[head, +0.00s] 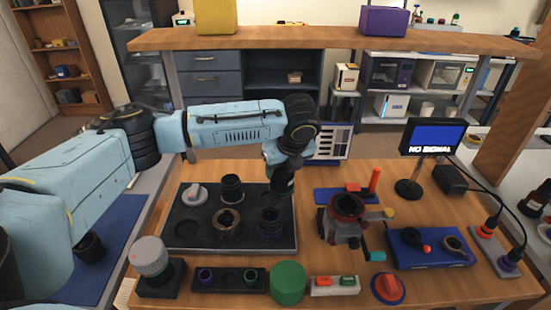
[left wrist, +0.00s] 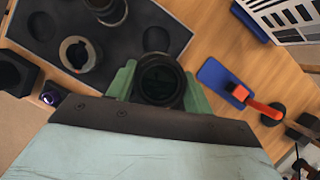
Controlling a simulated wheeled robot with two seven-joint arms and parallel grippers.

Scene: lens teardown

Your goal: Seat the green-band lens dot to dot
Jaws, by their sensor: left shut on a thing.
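My left gripper (head: 279,172) hangs over the right edge of the black parts tray (head: 180,240). It is shut on a dark cylindrical lens part (left wrist: 160,80), which sits between the green fingers in the left wrist view. No coloured band or dot can be made out on it. A clamp stand with a dark red ring mouth (head: 347,207) stands upright to the right of the gripper, apart from it. A small black rack (head: 228,281) at the front holds a purple-ringed piece (head: 206,275) and a green-ringed piece (head: 250,276). My right gripper is not in view.
The tray holds several dark rings and a pale grey part (head: 195,194). A green cylinder (head: 288,283), a two-button box (head: 335,286) and a red knob (head: 388,288) line the front edge. A blue tray (head: 430,254) and a monitor (head: 433,137) stand right.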

